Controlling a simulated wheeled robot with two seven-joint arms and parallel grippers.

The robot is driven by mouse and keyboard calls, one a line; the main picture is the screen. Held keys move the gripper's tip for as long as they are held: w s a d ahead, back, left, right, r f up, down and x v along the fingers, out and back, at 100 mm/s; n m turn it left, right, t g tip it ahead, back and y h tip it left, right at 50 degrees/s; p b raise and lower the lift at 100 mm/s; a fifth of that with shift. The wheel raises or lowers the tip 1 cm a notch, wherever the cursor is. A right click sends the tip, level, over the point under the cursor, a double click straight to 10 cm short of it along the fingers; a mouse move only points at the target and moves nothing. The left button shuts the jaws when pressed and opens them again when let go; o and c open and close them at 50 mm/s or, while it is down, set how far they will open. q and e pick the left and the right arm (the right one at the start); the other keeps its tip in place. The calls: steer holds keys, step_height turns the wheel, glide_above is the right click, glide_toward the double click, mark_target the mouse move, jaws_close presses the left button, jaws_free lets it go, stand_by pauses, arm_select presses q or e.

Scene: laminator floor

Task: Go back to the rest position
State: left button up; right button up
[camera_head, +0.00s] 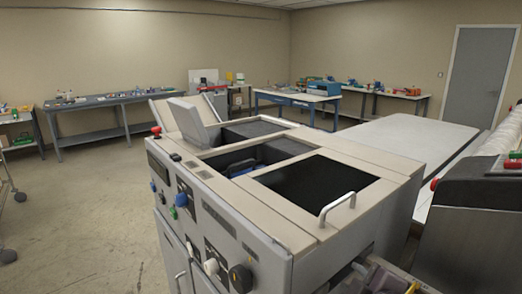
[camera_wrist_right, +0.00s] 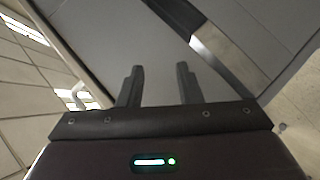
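My right gripper (camera_wrist_right: 159,85) shows in the right wrist view with its two dark fingers apart and nothing between them. Grey panels lie beyond the fingertips, with a pale curved handle to the left; I cannot tell whether the fingers touch anything. In the head view, the large beige and grey machine (camera_head: 296,222) fills the middle, with dark open bays on top and a metal handle (camera_head: 337,207) at its near right corner. Mechanical parts at the bottom edge, right of the machine, are cut off and hard to make out. My left gripper is not seen.
A dark machine (camera_head: 470,225) with red knobs stands close on the right. A long pale table (camera_head: 410,135) lies behind. Workbenches (camera_head: 100,101) with small items line the walls, and a blue-framed table (camera_head: 298,97) stands at the back.

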steer(key=s+f+m+g, duration=1.05)
steer(key=s+f, duration=0.75)
steer(key=f, duration=0.2)
step_height(320, 180, down, 31)
steer(key=s, duration=0.3)
steer(key=s+d+f+g, duration=0.1)
steer(key=s+d+f, duration=0.1)
steer(key=s+f, duration=0.6)
steer(key=s+d+f+h, duration=0.1)
steer(key=s+d+f, duration=0.1)
steer(key=s+f, duration=0.5)
steer(key=s, duration=0.3)
steer(key=shift+s+f+g, duration=0.2)
steer(key=shift+f+g, duration=0.15)
steer(key=shift+n, duration=0.25)
